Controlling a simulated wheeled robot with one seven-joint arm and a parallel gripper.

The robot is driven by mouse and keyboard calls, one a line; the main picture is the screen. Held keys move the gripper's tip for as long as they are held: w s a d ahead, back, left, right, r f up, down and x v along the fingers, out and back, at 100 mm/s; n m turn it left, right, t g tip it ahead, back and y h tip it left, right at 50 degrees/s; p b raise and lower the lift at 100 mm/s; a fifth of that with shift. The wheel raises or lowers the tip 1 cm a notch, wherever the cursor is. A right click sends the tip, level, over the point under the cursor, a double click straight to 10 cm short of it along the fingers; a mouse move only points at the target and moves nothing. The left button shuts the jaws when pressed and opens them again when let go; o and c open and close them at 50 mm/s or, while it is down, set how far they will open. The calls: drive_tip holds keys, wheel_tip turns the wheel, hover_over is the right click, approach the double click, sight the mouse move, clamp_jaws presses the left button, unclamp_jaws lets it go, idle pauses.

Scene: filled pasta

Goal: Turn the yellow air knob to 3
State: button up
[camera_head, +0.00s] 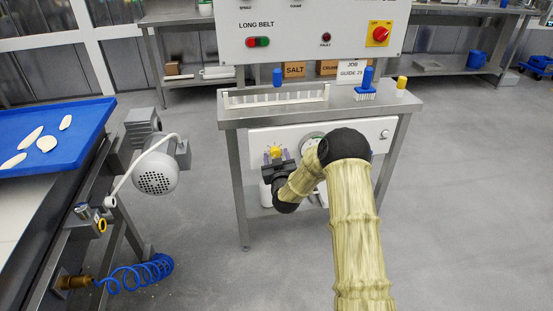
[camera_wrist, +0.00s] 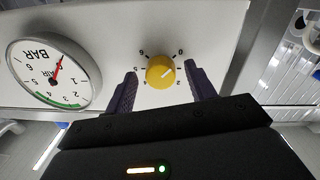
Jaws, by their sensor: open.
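The yellow air knob (camera_head: 275,151) is on the white front panel (camera_head: 350,136) under the steel bench. In the wrist view, which is upside down, the knob (camera_wrist: 160,71) has numbers around it, and a light pointer mark on its face seems to point right, near the 1. The 3 is not clearly visible. My gripper (camera_head: 277,163) is in front of the knob. In the wrist view my gripper (camera_wrist: 160,78) is open, one finger on each side of the knob, with gaps showing. The pressure gauge (camera_wrist: 55,73) has a red needle; my arm partly hides it in the head view.
A white rack (camera_head: 275,97), a blue-handled brush (camera_head: 366,90) and a yellow-capped item (camera_head: 401,86) stand on the bench above the panel. A grey motor (camera_head: 157,173) and blue tray (camera_head: 55,140) are to the left. The floor around the bench is mostly clear.

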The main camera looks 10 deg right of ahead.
drive_tip(key=c, duration=1)
